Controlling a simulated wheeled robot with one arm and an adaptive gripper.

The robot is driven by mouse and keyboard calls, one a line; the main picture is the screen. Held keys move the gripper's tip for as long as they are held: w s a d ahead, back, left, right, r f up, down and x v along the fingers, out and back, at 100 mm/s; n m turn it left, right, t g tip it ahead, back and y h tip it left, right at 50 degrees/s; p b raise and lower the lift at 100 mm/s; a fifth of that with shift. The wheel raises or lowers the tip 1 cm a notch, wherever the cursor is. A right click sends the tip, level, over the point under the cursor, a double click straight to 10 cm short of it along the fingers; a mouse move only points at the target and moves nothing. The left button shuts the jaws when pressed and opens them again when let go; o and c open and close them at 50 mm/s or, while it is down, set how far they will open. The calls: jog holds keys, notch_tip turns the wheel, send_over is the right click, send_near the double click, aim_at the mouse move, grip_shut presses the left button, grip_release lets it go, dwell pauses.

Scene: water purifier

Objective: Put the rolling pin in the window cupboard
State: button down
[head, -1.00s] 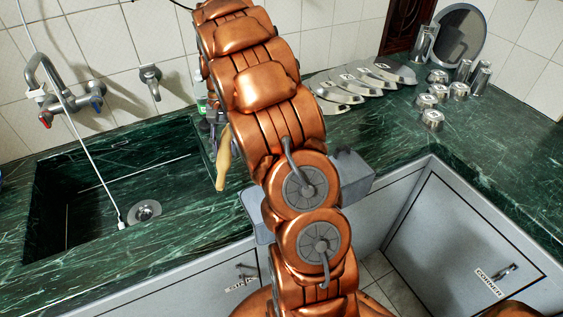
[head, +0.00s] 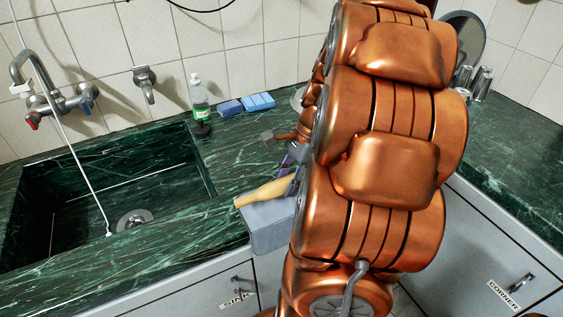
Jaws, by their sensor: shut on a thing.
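The rolling pin (head: 264,193) is pale wood and shows in the head view left of my copper arm, over the counter's front edge. Its left end sticks out and its right end is hidden. My gripper (head: 292,184) is mostly hidden behind my arm; a small part shows at the pin's right end, shut on it. No window cupboard can be made out in this view.
The green marble counter (head: 160,242) holds a sink (head: 125,180) at left. A green-labelled bottle (head: 199,98) and blue sponges (head: 246,104) stand near the wall. Metal cups (head: 480,82) stand at right. Below are cabinet doors labelled SINK (head: 222,290) and CORNER (head: 520,285).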

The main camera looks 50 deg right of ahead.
jog(key=p, duration=0.2)
send_over(276, 163)
jog(key=d, duration=0.1)
jog(key=shift+s+d+f, duration=0.15)
jog(key=shift+s+f, duration=0.05)
jog(key=shift+f, duration=0.5)
jog(key=shift+f+p, duration=0.5)
jog(key=shift+f, duration=1.4)
jog(key=c, duration=0.7)
grip_release()
jog(key=b+v, duration=0.1)
jog(key=v, duration=1.1)
